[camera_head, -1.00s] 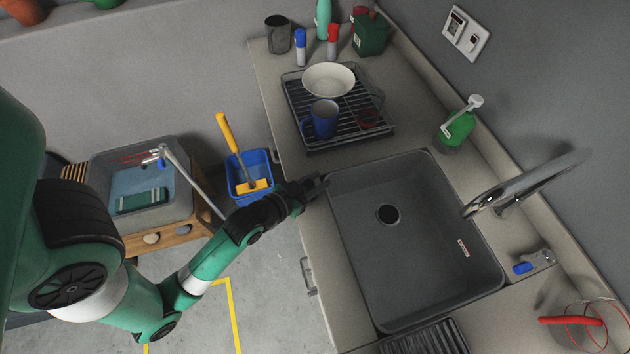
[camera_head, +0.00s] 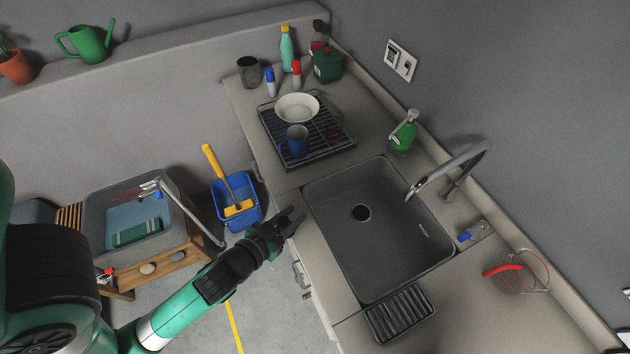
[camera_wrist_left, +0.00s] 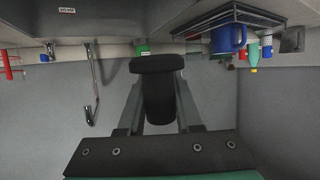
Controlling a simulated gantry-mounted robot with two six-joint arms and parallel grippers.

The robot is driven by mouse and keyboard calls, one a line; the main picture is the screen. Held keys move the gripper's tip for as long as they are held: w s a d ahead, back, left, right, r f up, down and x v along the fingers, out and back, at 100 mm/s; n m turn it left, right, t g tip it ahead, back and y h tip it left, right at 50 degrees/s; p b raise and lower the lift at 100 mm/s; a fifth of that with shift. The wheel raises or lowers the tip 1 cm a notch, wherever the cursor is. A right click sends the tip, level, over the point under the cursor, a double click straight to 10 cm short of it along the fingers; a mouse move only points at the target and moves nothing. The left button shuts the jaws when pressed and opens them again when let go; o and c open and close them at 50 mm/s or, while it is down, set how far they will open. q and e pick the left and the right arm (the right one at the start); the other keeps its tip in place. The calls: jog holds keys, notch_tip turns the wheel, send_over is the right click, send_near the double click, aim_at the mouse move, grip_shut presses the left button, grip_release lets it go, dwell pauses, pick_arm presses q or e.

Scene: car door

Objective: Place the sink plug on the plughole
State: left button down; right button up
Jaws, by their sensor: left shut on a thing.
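My left gripper (camera_head: 293,217) is at the left rim of the dark grey sink (camera_head: 385,262), over the counter edge. In the left wrist view my left gripper (camera_wrist_left: 158,100) is shut on a black sink plug (camera_wrist_left: 157,65) with a wide flat end and a thick body between the fingers. In the head view the plug cannot be told apart from the dark fingers. The round plughole (camera_head: 361,212) is uncovered in the sink floor, to the right of the gripper. My right gripper is not in view.
The tap (camera_head: 450,172) reaches over the sink from the right. A dish rack (camera_head: 335,148) with a bowl (camera_head: 297,107) and blue mug (camera_head: 297,139) stands behind the sink. A ribbed black tray (camera_head: 400,313) lies in front. The sink basin is empty.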

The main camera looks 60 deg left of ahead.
pick_arm(q)
jog(key=w+d+f+m+h, duration=0.1)
jog(key=w+d+f+h, duration=0.1)
jog(key=d, duration=0.1)
jog(key=w+d+f+m+t+h, duration=0.1)
jog(key=w+d+f+m, duration=0.1)
jog(key=d, duration=0.2)
jog(key=w+d+f+m+h, duration=0.2)
jog(key=d, duration=0.2)
jog(key=shift+w+d+f+t+h, duration=0.25)
jog(key=shift+w+f+t+h, duration=0.05)
jog(key=shift+t, duration=0.1)
jog(key=shift+w+d+f+h, duration=0.1)
jog(key=shift+d+f+h, duration=0.05)
jog(key=shift+d+h, duration=0.15)
jog(key=shift+d+r+m, duration=0.1)
jog(key=shift+r+m, duration=0.1)
jog(key=shift+m, duration=0.2)
